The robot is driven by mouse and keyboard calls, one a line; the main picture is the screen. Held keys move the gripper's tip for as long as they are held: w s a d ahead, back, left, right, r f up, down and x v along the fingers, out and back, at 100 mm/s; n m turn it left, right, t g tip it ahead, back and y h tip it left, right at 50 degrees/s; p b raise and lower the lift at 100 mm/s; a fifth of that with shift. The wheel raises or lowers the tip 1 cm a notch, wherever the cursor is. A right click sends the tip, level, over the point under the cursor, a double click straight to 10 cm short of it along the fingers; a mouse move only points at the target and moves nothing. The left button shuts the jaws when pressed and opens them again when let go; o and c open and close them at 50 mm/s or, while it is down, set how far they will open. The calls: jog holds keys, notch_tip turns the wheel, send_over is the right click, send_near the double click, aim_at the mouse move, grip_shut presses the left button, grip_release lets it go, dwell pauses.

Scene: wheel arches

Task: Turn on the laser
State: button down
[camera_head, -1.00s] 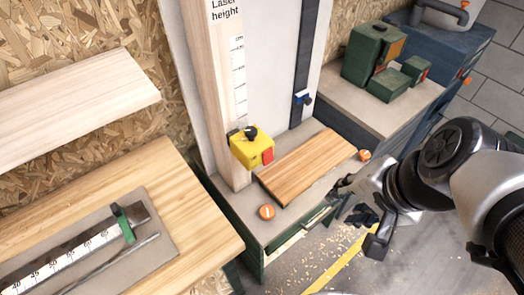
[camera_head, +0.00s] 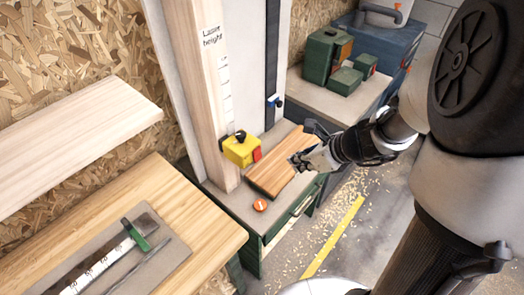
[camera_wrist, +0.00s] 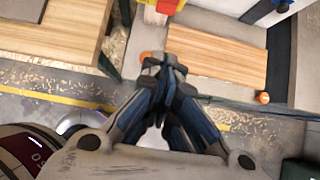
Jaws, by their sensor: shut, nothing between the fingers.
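The laser is a yellow box (camera_head: 238,151) with a red button or switch (camera_head: 257,155) on its right side. It is mounted on a wooden post (camera_head: 205,90) marked "Laser height". In the wrist view the yellow box (camera_wrist: 150,15) and its red part (camera_wrist: 167,6) show at the top edge. My gripper (camera_head: 296,162) is over the right part of a striped wooden board (camera_head: 275,175), to the right of the laser and apart from it. In the wrist view my gripper (camera_wrist: 163,62) is shut and empty, its fingertips below the red part in the picture.
Orange round knobs sit at the bench corners, one near the front (camera_head: 260,205). A workbench (camera_head: 190,205) with a ruler and green clamp (camera_head: 138,234) is at the left. Green boxes (camera_head: 328,55) stand on the bench behind. A vertical black rail (camera_head: 272,60) stands behind the board.

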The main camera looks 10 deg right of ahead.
aim_at(257, 154)
jog(key=w+a+r+b+x, duration=0.1)
jog(key=b+x, duration=0.3)
jog(key=x, duration=0.8)
jog(key=shift+w+a+b, duration=0.35)
jog(key=shift+w, duration=0.3)
jog(key=shift+r, duration=0.1)
jog(key=shift+w+a+f, duration=0.2)
jog(key=shift+w, duration=0.05)
